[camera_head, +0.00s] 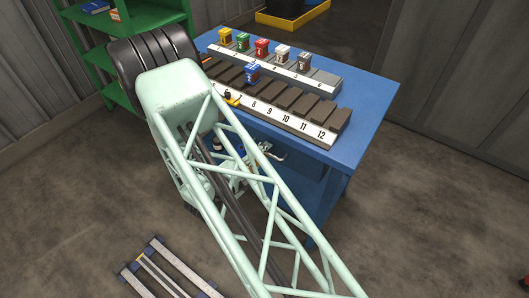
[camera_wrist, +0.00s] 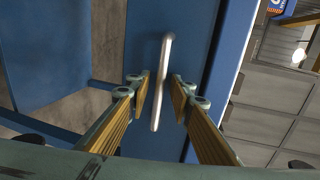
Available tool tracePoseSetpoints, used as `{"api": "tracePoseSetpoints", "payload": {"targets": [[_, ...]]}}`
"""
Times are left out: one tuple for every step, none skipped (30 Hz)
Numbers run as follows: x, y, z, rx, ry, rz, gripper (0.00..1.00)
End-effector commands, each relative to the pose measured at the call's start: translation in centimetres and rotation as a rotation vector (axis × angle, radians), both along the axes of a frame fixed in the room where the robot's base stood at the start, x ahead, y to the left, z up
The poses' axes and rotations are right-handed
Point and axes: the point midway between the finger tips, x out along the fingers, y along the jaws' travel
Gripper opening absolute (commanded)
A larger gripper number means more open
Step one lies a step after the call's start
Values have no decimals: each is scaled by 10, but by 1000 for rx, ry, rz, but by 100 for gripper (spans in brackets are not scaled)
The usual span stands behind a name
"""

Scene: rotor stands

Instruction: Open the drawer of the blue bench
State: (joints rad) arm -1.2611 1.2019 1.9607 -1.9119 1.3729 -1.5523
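The blue bench (camera_head: 372,100) stands beyond my arm in the head view. Its drawer front (camera_wrist: 178,18) fills the middle of the wrist view, with a pale bar handle (camera_wrist: 161,82) on it. My gripper (camera_wrist: 160,90) is open, one finger on each side of the handle, with a visible gap on both sides. I cannot tell the exact depth between fingertips and handle. In the head view my gripper (camera_head: 262,152) shows partly behind my arm, at the bench's front; the drawer is mostly hidden there.
On the bench top are a numbered rack (camera_head: 289,122) and a second rack behind it with several coloured blocks (camera_head: 262,47). A green shelf (camera_head: 88,52) stands at the back left. Metal rails (camera_head: 172,268) lie on the floor.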

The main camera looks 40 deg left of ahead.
Motion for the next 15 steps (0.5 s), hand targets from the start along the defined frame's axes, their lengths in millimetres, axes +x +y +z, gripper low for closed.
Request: {"api": "tracePoseSetpoints", "payload": {"targets": [[1, 0, 0, 0, 0, 0, 20], [1, 0, 0, 0, 0, 0, 20], [1, 0, 0, 0, 0, 0, 20], [1, 0, 0, 0, 0, 0, 20], [1, 0, 0, 0, 0, 0, 20], [1, 0, 0, 0, 0, 0, 20], [1, 0, 0, 0, 0, 0, 20], [1, 0, 0, 0, 0, 0, 20], [1, 0, 0, 0, 0, 0, 20], [1, 0, 0, 0, 0, 0, 19], [1, 0, 0, 0, 0, 0, 16], [1, 0, 0, 0, 0, 0, 12], [1, 0, 0, 0, 0, 0, 10], [1, 0, 0, 0, 0, 0, 7], [1, 0, 0, 0, 0, 0, 3]]}}
